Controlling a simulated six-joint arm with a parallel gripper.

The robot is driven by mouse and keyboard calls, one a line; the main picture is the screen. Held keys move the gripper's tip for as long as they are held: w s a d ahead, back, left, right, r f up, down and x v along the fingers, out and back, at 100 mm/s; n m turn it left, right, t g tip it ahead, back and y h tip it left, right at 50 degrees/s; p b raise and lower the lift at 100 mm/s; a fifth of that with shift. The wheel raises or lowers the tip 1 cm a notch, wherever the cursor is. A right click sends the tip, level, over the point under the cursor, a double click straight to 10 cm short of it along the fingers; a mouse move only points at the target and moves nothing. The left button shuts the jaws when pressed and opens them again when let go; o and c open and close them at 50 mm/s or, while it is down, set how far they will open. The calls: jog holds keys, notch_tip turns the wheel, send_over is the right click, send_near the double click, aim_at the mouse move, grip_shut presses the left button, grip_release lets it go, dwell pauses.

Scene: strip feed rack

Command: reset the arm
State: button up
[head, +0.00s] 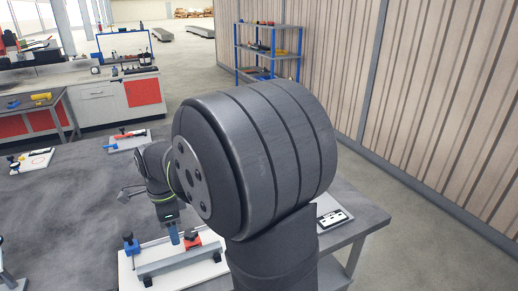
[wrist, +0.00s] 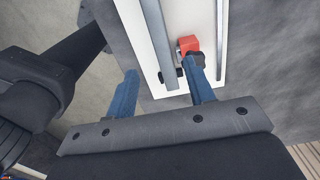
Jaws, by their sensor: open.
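The white board (wrist: 147,45) carries the long grey rail (wrist: 154,40) and a red block (wrist: 188,44). The right finger overlaps the red block's near side in the picture; I cannot tell whether they touch. In the head view a blue clamp-like part (head: 130,244) stands at the board's left. My large arm joint hides the board's right side.
A white panel with black marks (head: 333,217) lies at the table's right edge. Other white boards with small parts (head: 128,142) (head: 32,160) lie farther back and left. The grey tabletop (head: 75,215) is clear between them. A blue shelf (head: 268,50) stands behind.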

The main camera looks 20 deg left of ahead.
aim_at(180, 257)
notch_tip(180, 257, down, 11)
notch_tip(180, 257, up, 3)
jog(key=shift+f, duration=0.15)
jog(key=shift+r, duration=0.55)
jog(key=shift+f, duration=0.15)
